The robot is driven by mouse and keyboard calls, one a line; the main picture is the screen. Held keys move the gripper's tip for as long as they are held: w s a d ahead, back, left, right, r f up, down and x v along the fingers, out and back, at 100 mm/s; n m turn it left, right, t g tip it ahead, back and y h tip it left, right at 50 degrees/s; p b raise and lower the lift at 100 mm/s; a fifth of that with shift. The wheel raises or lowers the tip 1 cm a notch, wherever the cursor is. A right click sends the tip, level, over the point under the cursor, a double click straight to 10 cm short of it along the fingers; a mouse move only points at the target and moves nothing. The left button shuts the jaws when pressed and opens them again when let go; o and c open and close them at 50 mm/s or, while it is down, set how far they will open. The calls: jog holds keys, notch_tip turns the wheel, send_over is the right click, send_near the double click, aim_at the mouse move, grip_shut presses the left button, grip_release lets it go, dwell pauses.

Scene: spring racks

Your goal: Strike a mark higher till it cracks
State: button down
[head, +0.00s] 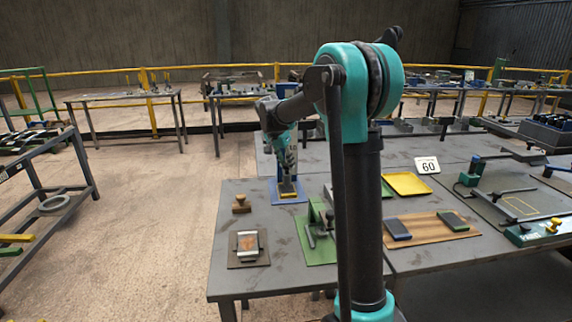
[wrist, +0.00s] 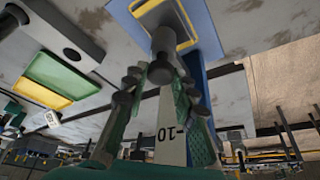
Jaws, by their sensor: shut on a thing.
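A blue base plate (head: 273,197) with a yellow-outlined square lies on the near table, and it shows at the top of the wrist view (wrist: 209,22). A white scale strip (wrist: 172,130) marked "10" is fixed to a blue upright (wrist: 196,72) beside my fingers. My gripper (head: 287,172) is low over the plate. In the wrist view its green-padded fingers (wrist: 163,80) are shut on a grey striker (wrist: 163,42), whose end is over the yellow-outlined square. I cannot tell whether the striker touches the plate. Any piece beneath it is hidden.
A wooden block (head: 241,205) and a framed tile (head: 248,243) lie to the left. A green fixture (head: 318,240) stands close on the right. Beyond my arm are a yellow tray (head: 407,184), a "60" sign (head: 427,165) and a brown board (head: 424,235) with two blocks.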

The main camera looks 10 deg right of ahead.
notch_tip(320, 180, up, 30)
jog(key=shift+f, duration=0.15)
jog(key=c, duration=1.3)
grip_release()
jog(key=shift+o, duration=0.2)
jog(key=v, duration=1.2)
jog(key=shift+f, duration=0.1)
